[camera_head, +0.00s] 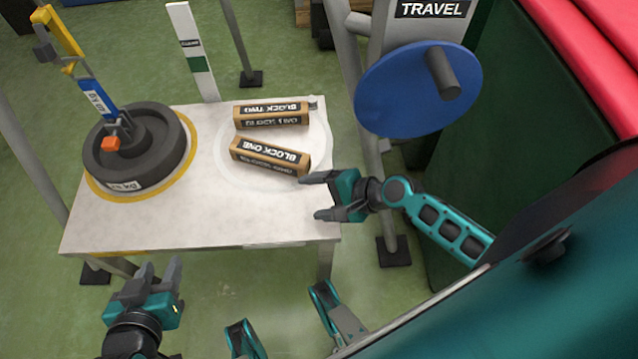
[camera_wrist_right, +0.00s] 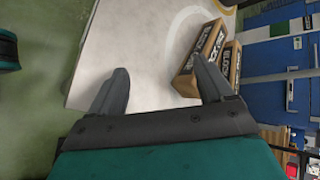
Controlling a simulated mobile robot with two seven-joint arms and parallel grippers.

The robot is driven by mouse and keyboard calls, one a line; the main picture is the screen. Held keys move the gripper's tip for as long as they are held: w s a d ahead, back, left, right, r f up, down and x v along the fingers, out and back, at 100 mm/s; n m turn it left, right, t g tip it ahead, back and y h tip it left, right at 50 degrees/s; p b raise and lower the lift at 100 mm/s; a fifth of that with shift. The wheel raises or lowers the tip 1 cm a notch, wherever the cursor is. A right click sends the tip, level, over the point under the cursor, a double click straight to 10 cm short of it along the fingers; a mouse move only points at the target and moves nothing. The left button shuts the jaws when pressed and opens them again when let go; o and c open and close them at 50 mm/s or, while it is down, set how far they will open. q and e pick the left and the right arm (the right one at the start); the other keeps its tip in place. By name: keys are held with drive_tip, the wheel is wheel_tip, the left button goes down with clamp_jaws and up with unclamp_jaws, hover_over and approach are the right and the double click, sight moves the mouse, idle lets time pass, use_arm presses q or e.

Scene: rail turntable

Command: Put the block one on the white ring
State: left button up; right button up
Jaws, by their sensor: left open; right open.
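Block one (camera_head: 270,156) is a brown block with a dark label, lying on the white ring (camera_head: 225,171) on the table. Block two (camera_head: 271,115) lies just behind it, also within the ring. My right gripper (camera_head: 317,197) is open and empty at the table's right edge, just to the right of and nearer than block one. In the right wrist view the open fingers (camera_wrist_right: 160,85) point over the table, with block one (camera_wrist_right: 202,58) beyond the right finger. My left gripper (camera_head: 160,275) is open and empty in front of the table's near left edge.
A dark round weight (camera_head: 135,150) with a yellow and blue handle stands on a yellow ring (camera_head: 185,175) at the table's left. A white post (camera_head: 190,50) rises behind. A blue disc (camera_head: 410,95) stands at right. The table's front middle (camera_head: 220,220) is clear.

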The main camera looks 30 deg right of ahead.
drive_tip(key=s+a+r+n+t+h, duration=0.2)
drive_tip(key=r+n, duration=0.5)
drive_tip(key=n, duration=1)
drive_tip(key=shift+s+r+t+h, duration=0.3)
drive_tip(key=shift+s+t+h, duration=0.2)
drive_tip(key=shift+s+h, duration=0.65)
